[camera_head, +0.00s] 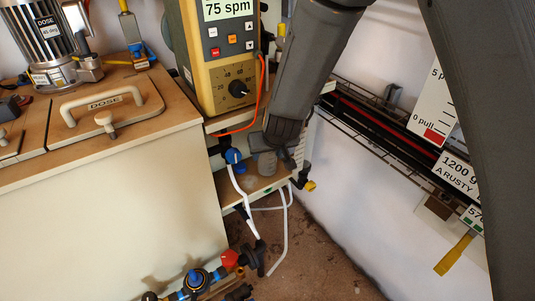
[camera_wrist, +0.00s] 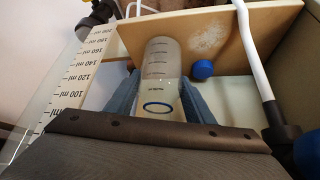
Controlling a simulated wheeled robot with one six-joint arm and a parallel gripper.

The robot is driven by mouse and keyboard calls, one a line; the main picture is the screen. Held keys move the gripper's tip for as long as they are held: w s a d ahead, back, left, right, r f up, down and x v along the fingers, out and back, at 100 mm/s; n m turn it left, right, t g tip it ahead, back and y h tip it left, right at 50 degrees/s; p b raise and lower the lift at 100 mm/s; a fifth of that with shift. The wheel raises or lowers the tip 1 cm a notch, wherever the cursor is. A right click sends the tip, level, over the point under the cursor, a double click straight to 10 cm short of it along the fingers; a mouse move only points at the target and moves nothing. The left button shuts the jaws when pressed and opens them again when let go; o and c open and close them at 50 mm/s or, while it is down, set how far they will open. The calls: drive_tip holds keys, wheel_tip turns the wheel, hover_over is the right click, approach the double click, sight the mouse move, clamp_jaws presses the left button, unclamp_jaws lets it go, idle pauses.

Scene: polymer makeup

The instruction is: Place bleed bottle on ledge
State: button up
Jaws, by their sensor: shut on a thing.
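The bleed bottle (camera_wrist: 161,72) is a clear, graduated bottle with a blue ring at its near end. In the wrist view it sits between the two blue-grey fingers of my gripper (camera_wrist: 160,98), which is shut on it. The wooden ledge (camera_wrist: 140,35) lies behind the bottle; I cannot tell if they touch. In the head view, my gripper (camera_head: 282,152) is low beside the pump, just over the ledge (camera_head: 232,193). The bottle (camera_head: 267,164) shows there only as a faint grey shape, partly hidden by my gripper.
A blue cap (camera_wrist: 203,69) is beside the bottle. A white tube (camera_wrist: 252,50) runs close on the right. A graduated scale (camera_wrist: 82,70) stands on the left. In the head view, the yellow pump (camera_head: 215,60) is above the ledge, and a wire rack (camera_head: 350,125) is at right.

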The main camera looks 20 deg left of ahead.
drive_tip(key=shift+f, duration=0.15)
drive_tip(key=shift+f, duration=0.1)
drive_tip(key=o, duration=1.1)
drive_tip(key=shift+c, duration=0.2)
